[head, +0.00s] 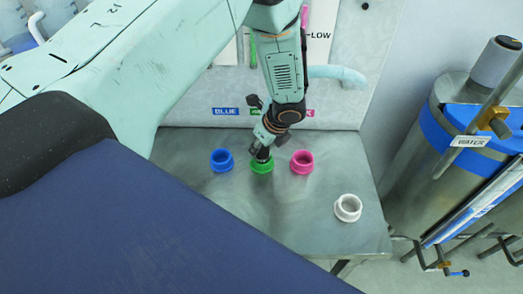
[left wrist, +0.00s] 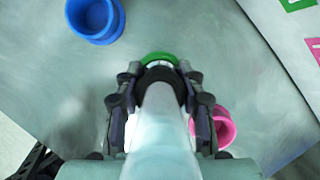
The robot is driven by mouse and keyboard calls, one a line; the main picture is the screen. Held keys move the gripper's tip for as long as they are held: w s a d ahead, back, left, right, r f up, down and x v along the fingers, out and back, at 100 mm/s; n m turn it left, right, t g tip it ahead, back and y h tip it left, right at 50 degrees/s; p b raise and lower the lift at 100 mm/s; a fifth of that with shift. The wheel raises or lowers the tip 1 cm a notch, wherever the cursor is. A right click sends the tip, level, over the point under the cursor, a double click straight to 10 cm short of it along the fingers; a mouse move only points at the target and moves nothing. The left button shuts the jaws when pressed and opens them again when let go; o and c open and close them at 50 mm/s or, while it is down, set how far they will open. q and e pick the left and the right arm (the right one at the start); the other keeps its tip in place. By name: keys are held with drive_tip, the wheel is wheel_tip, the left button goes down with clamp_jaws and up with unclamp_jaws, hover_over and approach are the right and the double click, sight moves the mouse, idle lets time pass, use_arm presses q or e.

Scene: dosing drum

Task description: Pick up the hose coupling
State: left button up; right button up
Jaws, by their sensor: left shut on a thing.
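The hose coupling (left wrist: 160,74) appears to be the dark collar at the end of a pale tube (left wrist: 160,125) in the left wrist view. My left gripper (left wrist: 158,92) is shut on it, one finger on each side. In the head view my left gripper (head: 261,148) points down at the green ring (head: 262,166), with the dark coupling end at the ring's mouth. I cannot tell whether it sits inside the ring or just above it. The green ring also shows beyond the collar in the left wrist view (left wrist: 160,57). My right gripper is not in view.
A blue ring (head: 222,160), a pink ring (head: 302,162) and a white ring (head: 348,208) stand on the metal table (head: 290,220). The labelled back panel (head: 340,110) rises behind. A steel drum marked WATER (head: 405,160) stands right.

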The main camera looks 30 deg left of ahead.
use_arm(q)
drive_tip(key=shift+s+d+r, duration=0.15)
drive_tip(key=shift+d+r, duration=0.1)
drive_tip(key=shift+d, duration=0.05)
drive_tip(key=c, duration=0.5)
drive_tip(key=shift+a, duration=0.15)
clamp_jaws()
